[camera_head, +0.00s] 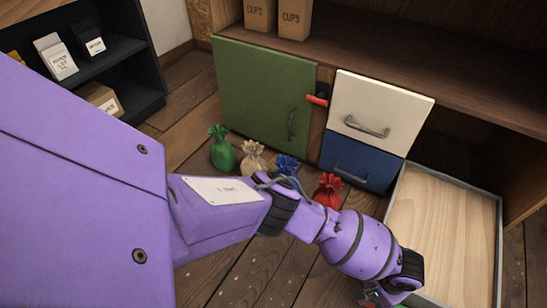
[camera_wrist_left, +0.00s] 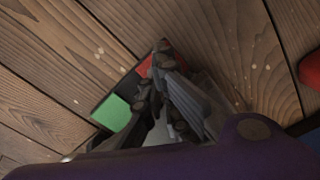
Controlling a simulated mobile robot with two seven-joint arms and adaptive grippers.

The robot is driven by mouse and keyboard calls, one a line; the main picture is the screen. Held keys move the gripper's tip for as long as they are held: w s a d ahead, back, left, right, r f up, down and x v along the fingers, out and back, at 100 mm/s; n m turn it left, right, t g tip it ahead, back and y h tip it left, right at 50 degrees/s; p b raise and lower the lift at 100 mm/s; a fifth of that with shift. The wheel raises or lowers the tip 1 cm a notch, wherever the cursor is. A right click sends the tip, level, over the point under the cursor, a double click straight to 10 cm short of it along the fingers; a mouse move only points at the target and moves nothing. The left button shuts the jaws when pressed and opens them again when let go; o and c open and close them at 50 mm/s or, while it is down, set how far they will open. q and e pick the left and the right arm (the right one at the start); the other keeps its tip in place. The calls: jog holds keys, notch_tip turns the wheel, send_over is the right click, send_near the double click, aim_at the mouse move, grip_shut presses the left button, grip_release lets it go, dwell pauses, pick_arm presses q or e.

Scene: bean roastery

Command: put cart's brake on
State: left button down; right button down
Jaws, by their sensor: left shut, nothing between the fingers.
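A low wooden bed with a grey rim (camera_head: 402,184), which looks like the cart, stands at the right of the head view, beside the cabinet. In the left wrist view a dark pedal has a green end (camera_wrist_left: 112,113) and a red end (camera_wrist_left: 146,67), and looks like the brake. My left gripper (camera_head: 370,297) is shut and empty, low beside the bed's near left side. Its fingers (camera_wrist_left: 157,72) are over the pedal near the red end and hide part of it; I cannot tell whether they touch. My right gripper is not in view.
Tied bags, green (camera_head: 222,152), cream (camera_head: 253,158), blue (camera_head: 287,166) and red (camera_head: 328,190), stand on the floor behind my left arm. Behind them are a green cabinet door (camera_head: 262,98), a white drawer (camera_head: 385,105) and a blue drawer (camera_head: 345,168). A dark shelf (camera_head: 140,75) stands at left.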

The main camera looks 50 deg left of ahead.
pick_arm(q)
jog(key=shift+r+p, duration=0.85)
jog(key=shift+r, duration=0.05)
jog(key=shift+r+p, duration=0.45)
notch_tip(320, 180, up, 3)
jog(key=p, duration=0.3)
jog(key=shift+r, duration=0.1)
jog(key=shift+r+p, duration=0.55)
jog(key=shift+r, duration=0.05)
